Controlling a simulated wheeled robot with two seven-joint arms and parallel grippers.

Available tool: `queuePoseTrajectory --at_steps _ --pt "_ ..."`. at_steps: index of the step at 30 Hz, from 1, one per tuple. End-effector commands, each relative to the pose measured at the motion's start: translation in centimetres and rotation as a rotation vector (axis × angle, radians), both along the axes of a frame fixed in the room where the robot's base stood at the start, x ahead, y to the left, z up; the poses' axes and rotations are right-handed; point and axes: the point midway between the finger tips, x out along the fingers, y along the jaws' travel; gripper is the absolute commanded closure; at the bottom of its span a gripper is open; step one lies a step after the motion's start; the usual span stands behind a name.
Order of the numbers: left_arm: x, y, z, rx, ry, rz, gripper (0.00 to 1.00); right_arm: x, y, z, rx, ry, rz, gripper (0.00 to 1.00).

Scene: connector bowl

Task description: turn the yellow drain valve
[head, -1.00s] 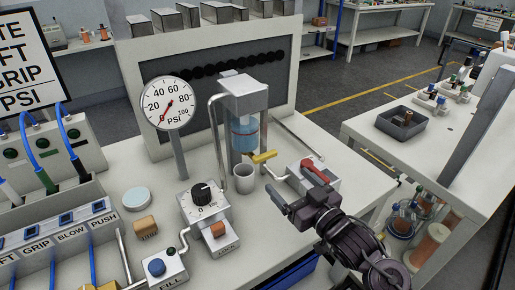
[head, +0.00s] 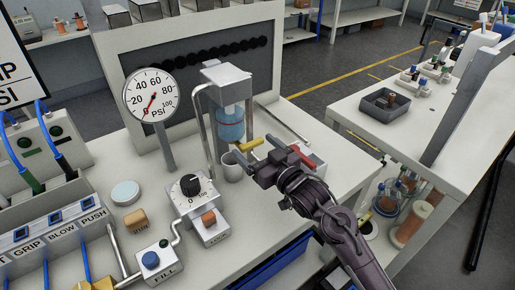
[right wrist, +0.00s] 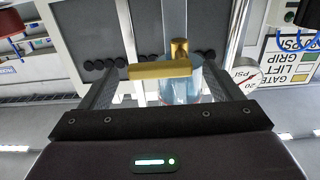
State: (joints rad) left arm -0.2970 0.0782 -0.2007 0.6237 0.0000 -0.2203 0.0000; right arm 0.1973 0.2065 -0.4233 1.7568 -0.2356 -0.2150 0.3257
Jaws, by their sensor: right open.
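The yellow drain valve (head: 250,145) sits on the side of the filter unit with the blue-tinted clear bowl (head: 230,122). In the right wrist view the valve's yellow lever (right wrist: 150,71) lies crosswise with a round knob at its right end. My right gripper (head: 256,152) is open beside the valve. In the right wrist view the lever shows between the two spread fingers (right wrist: 163,62); I cannot tell whether either touches it. My left gripper is not in view.
A grey cup (head: 233,168) stands below the valve, close to my right gripper. A red handle (head: 302,155) is just right of the gripper, partly hidden. A pressure gauge (head: 151,96) and a regulator box with a black knob (head: 190,184) stand to the left.

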Motion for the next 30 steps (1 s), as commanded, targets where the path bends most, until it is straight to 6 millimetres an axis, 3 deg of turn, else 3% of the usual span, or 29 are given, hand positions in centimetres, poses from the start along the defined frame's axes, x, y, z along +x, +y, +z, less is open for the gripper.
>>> queuePoseTrajectory --at_steps 1,11,20,30 --pt "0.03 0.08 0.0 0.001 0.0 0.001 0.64 -0.01 -0.02 -0.01 0.0 0.0 0.0 0.16" --pt "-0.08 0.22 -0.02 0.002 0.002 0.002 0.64 -0.03 -0.05 -0.03 -0.001 0.001 0.0 0.59" --pt "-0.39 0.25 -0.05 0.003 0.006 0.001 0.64 -0.03 -0.05 0.05 -0.031 -0.02 0.0 0.59" --pt "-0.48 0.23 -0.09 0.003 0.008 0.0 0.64 -0.09 0.05 0.65 -0.208 -0.149 0.001 0.59"
